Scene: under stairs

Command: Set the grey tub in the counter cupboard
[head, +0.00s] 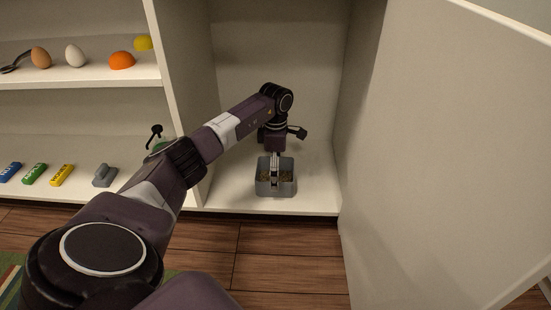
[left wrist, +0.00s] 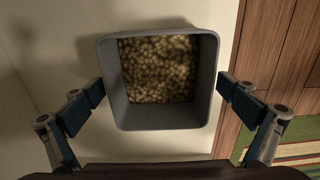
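The grey tub (head: 262,188) is inside the open cupboard (head: 226,197), near the front of its floor. It looks upright and low over or on that floor; I cannot tell whether it bears weight there. In the left wrist view the tub (left wrist: 160,117) is filled with small brown pellets. My left gripper (head: 274,172) reaches down over it from above. In the left wrist view its two fingers (left wrist: 161,88) lie against opposite outer walls, with no clear gap. My right gripper is not in view.
The cupboard's open door (head: 440,150) stands at the right. A divider (head: 180,90) separates the cupboard from shelves at the left, holding eggs (head: 75,56), an orange piece (head: 122,60) and coloured blocks (head: 35,173). Free floor remains behind and beside the tub.

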